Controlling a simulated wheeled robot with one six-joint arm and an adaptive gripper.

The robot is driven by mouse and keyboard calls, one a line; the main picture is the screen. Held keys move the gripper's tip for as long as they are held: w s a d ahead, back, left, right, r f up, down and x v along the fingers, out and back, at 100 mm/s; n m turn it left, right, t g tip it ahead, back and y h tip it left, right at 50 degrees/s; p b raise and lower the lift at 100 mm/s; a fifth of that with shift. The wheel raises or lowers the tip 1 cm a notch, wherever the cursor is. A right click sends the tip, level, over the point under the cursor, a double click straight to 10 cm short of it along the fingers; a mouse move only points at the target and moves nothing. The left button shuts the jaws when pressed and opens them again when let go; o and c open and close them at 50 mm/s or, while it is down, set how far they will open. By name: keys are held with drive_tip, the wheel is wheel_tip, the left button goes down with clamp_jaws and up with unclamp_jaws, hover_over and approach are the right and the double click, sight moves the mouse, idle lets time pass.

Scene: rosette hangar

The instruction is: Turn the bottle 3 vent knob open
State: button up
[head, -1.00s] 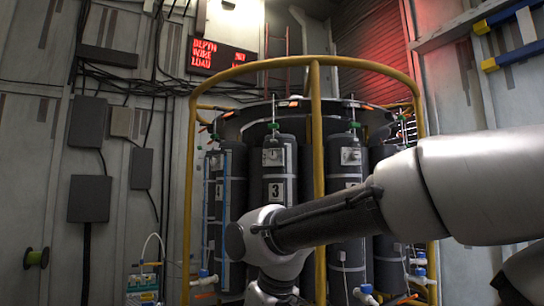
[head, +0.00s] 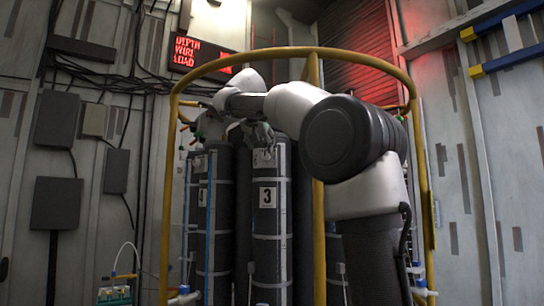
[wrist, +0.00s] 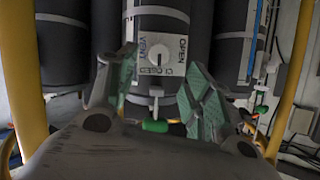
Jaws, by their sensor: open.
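Bottle 3 (head: 268,220) is a dark cylinder with a white "3" label, standing in the rosette rack. In the wrist view a pale vent panel (wrist: 141,50) on a dark bottle carries the words VENT, OPEN and CLOSED. The light round vent knob (wrist: 157,57) sits in its middle; I cannot tell its exact setting. My gripper (wrist: 158,92) is open and empty. Its two green-padded fingers stand apart on either side of the knob's line, short of the panel. In the head view my wrist hides the top of bottle 3, and the knob does not show.
A yellow guard rail (head: 316,180) rings the bottles, with an upright post just right of bottle 3. A neighbouring bottle (head: 213,215) stands close on the left. A green-handled fitting (wrist: 155,126) sits between my fingers' bases in the wrist view. Wall boxes (head: 55,203) are at left.

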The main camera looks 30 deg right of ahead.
sight(265, 155)
drive_tip(key=x, duration=0.7)
drive_tip(key=shift+w+d+f, duration=0.1)
drive_tip(key=shift+w+d, duration=0.1)
drive_tip(key=c, duration=1)
